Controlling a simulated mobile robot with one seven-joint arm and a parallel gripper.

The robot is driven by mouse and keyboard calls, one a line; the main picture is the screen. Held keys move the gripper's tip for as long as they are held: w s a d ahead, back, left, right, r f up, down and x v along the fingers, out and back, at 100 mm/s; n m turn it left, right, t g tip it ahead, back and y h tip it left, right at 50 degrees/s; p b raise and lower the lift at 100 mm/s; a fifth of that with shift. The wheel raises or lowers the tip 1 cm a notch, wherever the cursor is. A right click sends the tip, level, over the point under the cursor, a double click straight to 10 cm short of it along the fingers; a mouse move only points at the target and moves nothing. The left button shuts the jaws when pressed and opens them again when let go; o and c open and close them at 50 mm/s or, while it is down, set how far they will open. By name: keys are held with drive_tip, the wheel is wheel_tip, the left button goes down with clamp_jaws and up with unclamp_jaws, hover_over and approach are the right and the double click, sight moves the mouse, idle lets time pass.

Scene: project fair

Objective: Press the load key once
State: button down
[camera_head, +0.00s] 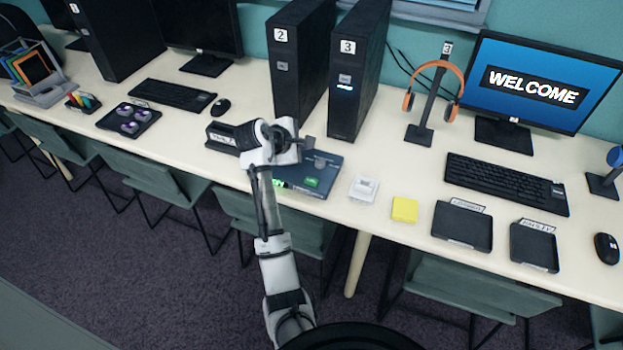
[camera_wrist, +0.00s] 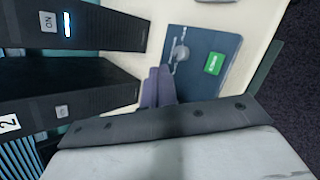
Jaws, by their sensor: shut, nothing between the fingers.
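A dark blue panel (camera_head: 327,163) lies flat on the white table, in front of tower 3. It has a green key (camera_head: 311,182) with small white marking, too small to read. In the wrist view the panel (camera_wrist: 225,42) shows the green key (camera_wrist: 213,64) and a grey round-headed part (camera_wrist: 180,53) to its left. My gripper (camera_head: 309,144) is shut and empty, at the panel's back left. In the wrist view its fingertips (camera_wrist: 159,70) reach the panel's edge, left of the green key; I cannot tell whether they touch. My arm hides the panel's left part.
Black towers 2 (camera_head: 298,68) and 3 (camera_head: 356,75) stand close behind the panel. A black labelled device (camera_head: 222,137) sits left of my gripper. A white block (camera_head: 364,188) and a yellow pad (camera_head: 404,209) lie to the right. Chairs stand along the front edge.

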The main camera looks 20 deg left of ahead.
drive_tip(key=shift+s+d+f+g+h, duration=0.2)
drive_tip(key=shift+s+d+f+g, duration=0.1)
drive_tip(key=shift+d, duration=0.1)
drive_tip(key=shift+s+d+f+g+h, duration=0.2)
drive_tip(key=shift+d+f, duration=0.1)
drive_tip(key=shift+d, duration=0.1)
drive_tip(key=b, duration=0.5)
hover_over(308, 183)
wheel_tip(308, 183, down, 7)
drive_tip(key=shift+r, duration=0.1)
drive_tip(key=shift+f, duration=1)
drive_tip(key=shift+p, duration=0.3)
idle(0.5)
drive_tip(key=shift+f, duration=0.4)
